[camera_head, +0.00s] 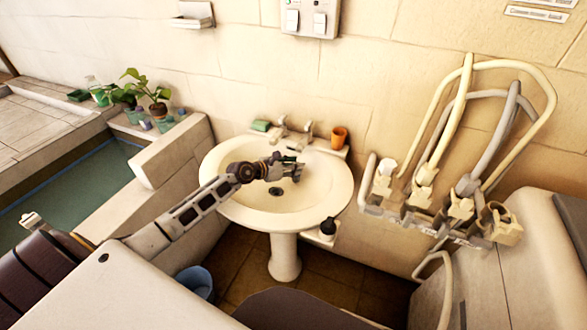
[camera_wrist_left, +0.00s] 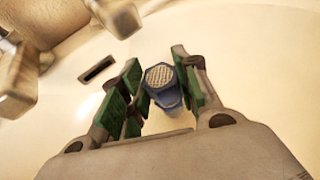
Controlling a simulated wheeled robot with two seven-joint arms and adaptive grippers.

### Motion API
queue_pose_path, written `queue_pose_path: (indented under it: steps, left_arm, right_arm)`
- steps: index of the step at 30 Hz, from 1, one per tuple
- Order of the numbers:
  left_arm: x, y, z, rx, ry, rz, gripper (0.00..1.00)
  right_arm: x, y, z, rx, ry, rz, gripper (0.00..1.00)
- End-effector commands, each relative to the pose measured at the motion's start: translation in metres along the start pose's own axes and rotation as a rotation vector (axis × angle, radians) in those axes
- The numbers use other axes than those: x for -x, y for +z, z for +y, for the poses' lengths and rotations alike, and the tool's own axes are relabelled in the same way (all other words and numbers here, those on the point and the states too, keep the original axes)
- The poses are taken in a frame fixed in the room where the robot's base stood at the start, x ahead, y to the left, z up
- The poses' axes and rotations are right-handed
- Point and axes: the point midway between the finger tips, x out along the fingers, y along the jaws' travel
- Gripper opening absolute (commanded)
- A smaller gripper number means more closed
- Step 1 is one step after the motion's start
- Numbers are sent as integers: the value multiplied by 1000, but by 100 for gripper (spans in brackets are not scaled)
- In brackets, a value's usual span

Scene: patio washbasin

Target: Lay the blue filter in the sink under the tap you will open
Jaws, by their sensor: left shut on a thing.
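My left gripper (camera_head: 287,168) reaches over the white sink (camera_head: 328,185), near its back and below the taps. In the left wrist view the blue filter (camera_wrist_left: 162,83), with a pale grid on its end, sits between the green-padded fingers (camera_wrist_left: 160,92), which are shut on it. It is held above the basin surface. In the head view I cannot make the filter out. Two metal taps, a left one (camera_head: 282,126) and a right one (camera_head: 308,132), stand on the sink's back ledge. My right gripper is not in view.
A green sponge (camera_head: 261,126) and an orange cup (camera_head: 339,137) stand on the back ledge. A dark round object (camera_head: 328,225) is at the front right. Pale hoses (camera_head: 460,115) stand at right; a blue bucket (camera_head: 195,281) is below.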

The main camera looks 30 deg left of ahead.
Motion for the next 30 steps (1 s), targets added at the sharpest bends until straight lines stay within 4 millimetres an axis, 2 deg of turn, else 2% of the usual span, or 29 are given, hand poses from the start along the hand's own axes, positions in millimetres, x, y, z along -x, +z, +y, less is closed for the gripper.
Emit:
queue_pose_path:
  steps: [5,19,20,24,30]
  left_arm:
    - [-5,-11,0,1,1,1,8]
    - [-6,-14,0,0,0,0,8]
    - [-6,-14,0,0,0,0,33]
    - [-6,-14,0,0,0,0,51]
    - [-6,-14,0,0,0,0,53]
  right_arm:
    - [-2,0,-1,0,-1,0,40]
    - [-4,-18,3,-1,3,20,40]
    - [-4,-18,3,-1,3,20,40]
    - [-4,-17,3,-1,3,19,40]
    - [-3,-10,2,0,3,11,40]
